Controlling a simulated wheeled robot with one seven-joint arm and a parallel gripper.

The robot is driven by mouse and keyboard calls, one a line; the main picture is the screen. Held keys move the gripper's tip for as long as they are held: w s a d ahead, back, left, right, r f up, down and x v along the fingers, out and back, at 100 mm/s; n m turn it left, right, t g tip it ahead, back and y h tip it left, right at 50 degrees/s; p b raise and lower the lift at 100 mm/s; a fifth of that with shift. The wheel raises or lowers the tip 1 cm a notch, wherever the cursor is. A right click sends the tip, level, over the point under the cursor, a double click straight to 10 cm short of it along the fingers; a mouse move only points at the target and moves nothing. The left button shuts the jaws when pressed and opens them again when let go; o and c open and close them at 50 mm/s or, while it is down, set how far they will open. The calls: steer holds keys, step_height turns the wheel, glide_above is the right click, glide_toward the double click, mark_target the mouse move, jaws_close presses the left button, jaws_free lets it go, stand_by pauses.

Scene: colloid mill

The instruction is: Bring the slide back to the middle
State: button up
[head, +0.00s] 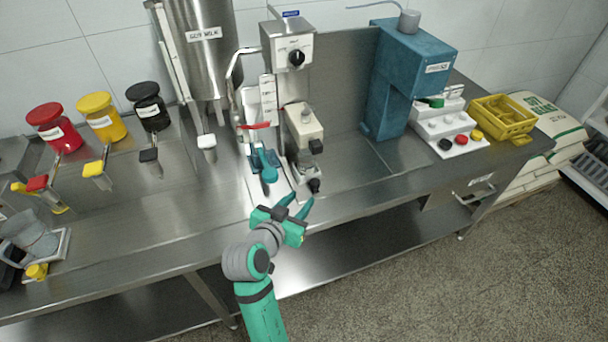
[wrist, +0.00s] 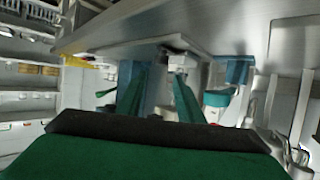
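My gripper (head: 297,202) is at the front edge of the steel bench, with its two teal fingers apart and nothing between them. Just beyond the fingertips is a small light-coloured slide-like block with a black knob (head: 314,186), low on the middle machine. I cannot tell for sure that this is the slide, nor how far it is off the middle. The knob appears close to the right fingertip; contact cannot be told. In the wrist view the fingers (wrist: 157,92) are spread, with a pale block (wrist: 178,62) beyond them.
A cream housing (head: 304,128) stands above the block. A teal handle (head: 268,172) is close on its left. The blue machine (head: 400,85) and a button box (head: 445,125) stand to the right. Bare bench (head: 350,190) lies right of the gripper.

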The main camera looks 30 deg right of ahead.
mark_target(313, 182)
steer(key=shift+w+d+f, duration=0.15)
steer(key=shift+w+d, duration=0.2)
steer(key=shift+w, duration=0.05)
steer(key=x, duration=1)
jaws_close()
steer(key=shift+w+a, duration=0.1)
steer(key=shift+w, duration=0.1)
